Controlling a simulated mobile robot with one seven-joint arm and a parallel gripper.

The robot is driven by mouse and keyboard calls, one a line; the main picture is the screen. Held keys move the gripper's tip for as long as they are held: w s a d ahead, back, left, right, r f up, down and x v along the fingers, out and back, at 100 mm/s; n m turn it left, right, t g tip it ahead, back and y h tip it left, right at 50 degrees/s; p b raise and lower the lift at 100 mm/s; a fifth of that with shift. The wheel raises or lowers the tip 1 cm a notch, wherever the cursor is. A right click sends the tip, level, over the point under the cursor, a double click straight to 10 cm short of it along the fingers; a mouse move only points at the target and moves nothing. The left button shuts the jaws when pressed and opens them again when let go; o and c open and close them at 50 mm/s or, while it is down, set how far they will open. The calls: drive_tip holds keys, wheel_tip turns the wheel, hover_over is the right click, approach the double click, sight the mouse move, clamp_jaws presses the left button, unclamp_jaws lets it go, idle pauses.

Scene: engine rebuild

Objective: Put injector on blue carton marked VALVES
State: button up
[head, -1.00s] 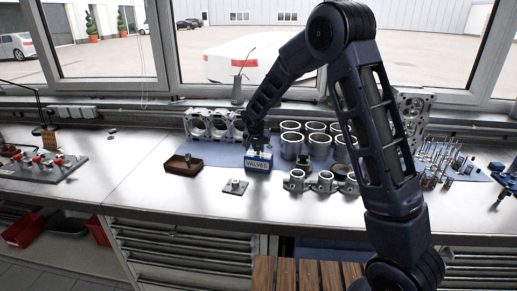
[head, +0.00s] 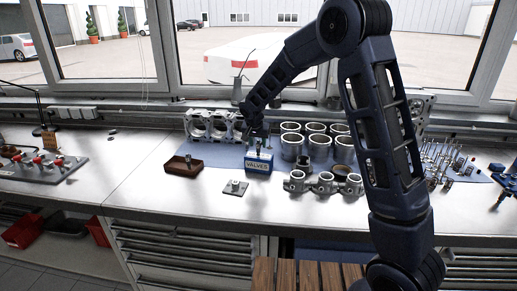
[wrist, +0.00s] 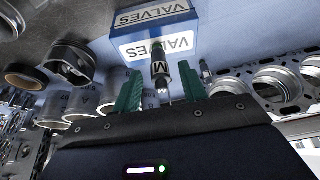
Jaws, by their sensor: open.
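The blue carton marked VALVES (head: 259,165) stands on the bench near the middle in the head view. It also shows at the top of the wrist view (wrist: 205,38), with white VALVES labels on two faces. The injector (wrist: 160,70), a dark and metallic slim part, shows between the green fingers in the wrist view, in front of the carton. In the head view a small slim shape, seemingly the injector, rises above the carton's top; its exact contact is too small to tell. My gripper (wrist: 161,92) is open, with gaps beside the injector, and is above the carton.
A brown tray (head: 183,168) lies left of the carton and a small metal plate (head: 236,188) in front. Cylinder liners (head: 292,141) stand close at the right, with a metal casting (head: 325,185) nearer. An engine block part (head: 208,125) is behind. The left bench is partly free.

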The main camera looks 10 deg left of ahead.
drive_tip(key=v, duration=0.7)
drive_tip(key=shift+r, duration=0.25)
drive_tip(key=shift+d, duration=0.1)
drive_tip(key=s+d+r, duration=0.3)
drive_tip(key=d+r, duration=0.1)
drive_tip(key=d, duration=0.4)
drive_tip(key=s+d+r, duration=0.3)
drive_tip(key=d, duration=0.6)
drive_tip(key=s+d+r, duration=0.3)
drive_tip(key=d+r, duration=0.1)
drive_tip(key=d, duration=0.4)
drive_tip(key=s+d, duration=0.7)
drive_tip(key=s, duration=0.4)
drive_tip(key=s+d+n, duration=0.1)
drive_tip(key=s+d, duration=0.7)
drive_tip(key=s, duration=0.3)
drive_tip(key=shift+s+d+f+y, duration=0.3)
drive_tip(key=shift+s+f, duration=0.1)
drive_tip(key=shift+f, duration=0.05)
